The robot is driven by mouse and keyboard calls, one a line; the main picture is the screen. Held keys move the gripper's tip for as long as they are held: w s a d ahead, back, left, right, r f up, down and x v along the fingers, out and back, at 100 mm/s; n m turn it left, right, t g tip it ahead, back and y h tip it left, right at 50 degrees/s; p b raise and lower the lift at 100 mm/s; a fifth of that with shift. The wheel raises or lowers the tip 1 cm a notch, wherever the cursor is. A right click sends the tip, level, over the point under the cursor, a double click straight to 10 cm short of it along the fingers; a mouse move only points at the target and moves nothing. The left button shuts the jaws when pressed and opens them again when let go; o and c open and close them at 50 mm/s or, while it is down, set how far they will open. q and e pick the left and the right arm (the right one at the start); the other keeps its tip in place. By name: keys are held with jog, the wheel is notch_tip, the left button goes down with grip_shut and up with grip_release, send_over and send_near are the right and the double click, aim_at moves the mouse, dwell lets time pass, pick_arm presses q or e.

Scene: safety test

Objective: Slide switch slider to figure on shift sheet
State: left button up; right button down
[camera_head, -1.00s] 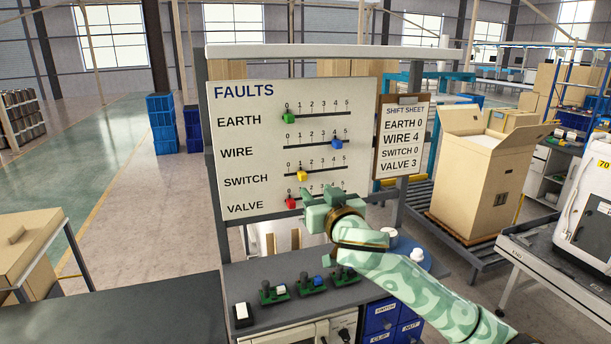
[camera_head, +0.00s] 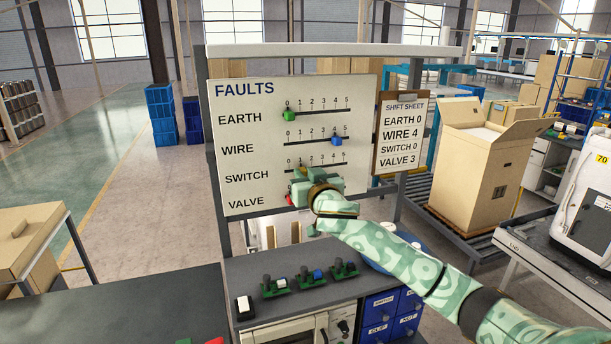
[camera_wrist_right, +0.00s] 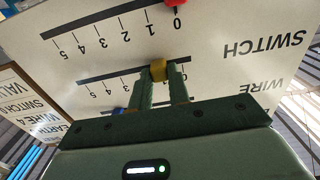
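The white FAULTS board (camera_head: 240,140) has labelled tracks. The green slider (camera_head: 289,115) sits at 0 on EARTH, and the blue slider (camera_head: 337,140) at 4 on WIRE. The red slider (camera_head: 291,199) is at the left end of VALVE. The yellow SWITCH slider (camera_wrist_right: 158,70) shows in the upside-down right wrist view, near the low end of its track; nearby digits are hidden. My right gripper (camera_wrist_right: 160,82) has a finger on each side of it, with no clear gap. In the head view the right gripper (camera_head: 312,185) hides it. The shift sheet (camera_head: 402,135) reads SWITCH 0. My left gripper is out of view.
Below the board, a dark bench (camera_head: 255,275) holds a white rocker switch (camera_head: 244,306) and several small green fixtures (camera_head: 306,280). Blue drawers (camera_head: 383,312) are under it. An open cardboard box (camera_head: 470,165) stands at right.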

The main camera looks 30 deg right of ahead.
aim_at(287, 171)
jog(key=shift+w+a, duration=0.2)
jog(key=shift+a, duration=0.6)
jog(key=shift+w+a, duration=0.15)
jog(key=shift+a, duration=0.65)
jog(key=shift+d, duration=0.1)
jog(key=c, duration=1.7)
grip_release()
jog(key=shift+c, duration=0.2)
jog(key=o, duration=0.4)
jog(key=shift+w+a, duration=0.1)
jog(key=shift+a, duration=0.15)
jog(key=b+v, duration=0.2)
jog(key=v, duration=1.4)
